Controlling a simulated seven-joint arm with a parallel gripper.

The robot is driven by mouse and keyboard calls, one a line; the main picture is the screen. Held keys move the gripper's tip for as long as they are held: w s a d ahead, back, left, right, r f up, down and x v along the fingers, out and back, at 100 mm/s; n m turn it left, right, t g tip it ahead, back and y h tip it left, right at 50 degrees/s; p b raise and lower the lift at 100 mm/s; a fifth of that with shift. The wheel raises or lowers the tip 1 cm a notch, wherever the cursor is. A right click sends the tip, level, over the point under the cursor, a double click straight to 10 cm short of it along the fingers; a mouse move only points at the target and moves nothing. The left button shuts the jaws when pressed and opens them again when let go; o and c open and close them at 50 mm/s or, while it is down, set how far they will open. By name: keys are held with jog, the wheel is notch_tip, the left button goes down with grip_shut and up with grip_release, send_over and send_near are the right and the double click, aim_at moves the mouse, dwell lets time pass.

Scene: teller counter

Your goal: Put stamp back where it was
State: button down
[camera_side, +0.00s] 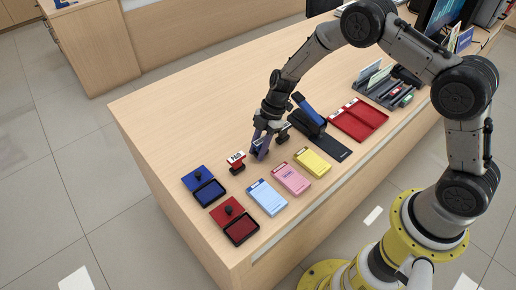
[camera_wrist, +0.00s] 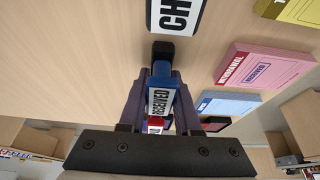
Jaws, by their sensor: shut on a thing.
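My gripper (camera_side: 259,152) is shut on a blue stamp with a white, partly readable label, seen between the two fingers in the wrist view (camera_wrist: 160,100). In the side view the fingers mostly hide this stamp, low over the counter; I cannot tell if its base touches the wood. A red stamp (camera_side: 237,161) labelled PAID stands on the counter left of the gripper; its red edge shows past the held stamp in the wrist view (camera_wrist: 154,121). A dark stamp (camera_side: 283,135) stands just right of the gripper; its label reading "CH" shows in the wrist view (camera_wrist: 178,14).
Blue (camera_side: 267,197), pink (camera_side: 291,178) and yellow (camera_side: 312,162) pads lie along the front. Blue (camera_side: 210,193) and red (camera_side: 241,230) ink pads lie open at left. A black stapler-like device (camera_side: 309,116) and red tray (camera_side: 358,120) lie right. The counter behind the stamps is clear.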

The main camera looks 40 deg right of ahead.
jog(key=c, duration=0.6)
grip_release()
jog(key=shift+f, duration=0.1)
jog(key=v, duration=1.2)
jog(key=shift+r, duration=0.3)
jog(key=s+r+m+t+h, duration=0.1)
jog(key=s+r+m, duration=0.4)
jog(key=r, duration=0.6)
jog(key=s+d+r+m+t+h, duration=0.1)
jog(key=s+m, duration=0.3)
jog(key=s, duration=0.4)
jog(key=s+d+r+m+t+h, duration=0.1)
jog(key=s+r+m, duration=0.3)
jog(key=s, duration=0.4)
jog(key=s+d+r+m+t+h, duration=0.1)
jog(key=s+d+r+m+t, duration=0.1)
jog(key=s+m, duration=0.3)
jog(key=s+r, duration=0.1)
jog(key=s, duration=0.3)
jog(key=shift+d+t+h, duration=0.3)
jog(key=shift+d, duration=0.1)
